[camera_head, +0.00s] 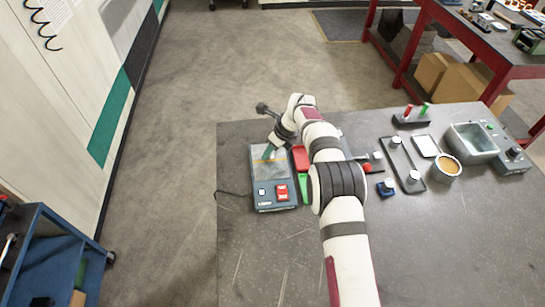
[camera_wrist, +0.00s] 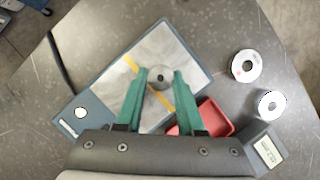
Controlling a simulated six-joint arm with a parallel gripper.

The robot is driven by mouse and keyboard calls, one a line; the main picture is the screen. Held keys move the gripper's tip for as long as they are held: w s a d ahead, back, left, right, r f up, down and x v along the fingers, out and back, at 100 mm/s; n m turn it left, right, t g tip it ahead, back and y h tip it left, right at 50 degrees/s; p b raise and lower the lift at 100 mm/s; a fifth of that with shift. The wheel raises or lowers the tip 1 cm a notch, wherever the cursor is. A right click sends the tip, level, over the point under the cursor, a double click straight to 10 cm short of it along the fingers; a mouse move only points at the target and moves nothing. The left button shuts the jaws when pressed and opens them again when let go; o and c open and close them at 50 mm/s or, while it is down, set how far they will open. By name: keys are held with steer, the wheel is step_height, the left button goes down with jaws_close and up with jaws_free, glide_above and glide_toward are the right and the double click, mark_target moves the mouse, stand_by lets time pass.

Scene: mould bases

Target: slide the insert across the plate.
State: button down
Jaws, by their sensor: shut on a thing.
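The plate is a silvery sheet with a yellow line, set in a blue-grey device; it shows in the wrist view (camera_wrist: 183,62) and at the left of the table in the head view (camera_head: 262,167). The insert (camera_wrist: 160,77), a round grey disc with a central hole, lies over the plate near the yellow line. My gripper (camera_wrist: 161,74) has teal fingers, shut on the insert from both sides. In the head view my gripper (camera_head: 269,153) is over the plate; the insert cannot be made out there. Whether the insert touches the plate is unclear.
A red tray (camera_wrist: 218,118) stands right beside the plate device. Two pale discs (camera_wrist: 246,66) (camera_wrist: 271,104) lie further right. In the head view, a dark tray (camera_head: 400,165), a cup (camera_head: 446,168) and a grey basin (camera_head: 473,143) stand at the right. The front of the table is clear.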

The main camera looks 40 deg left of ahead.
steer(key=shift+w+a, duration=0.4)
steer(key=shift+w, duration=0.05)
steer(key=shift+c, duration=2.2)
jaws_free()
steer(key=v, duration=1.5)
steer(key=shift+r, duration=0.4)
steer(key=shift+d, duration=0.1)
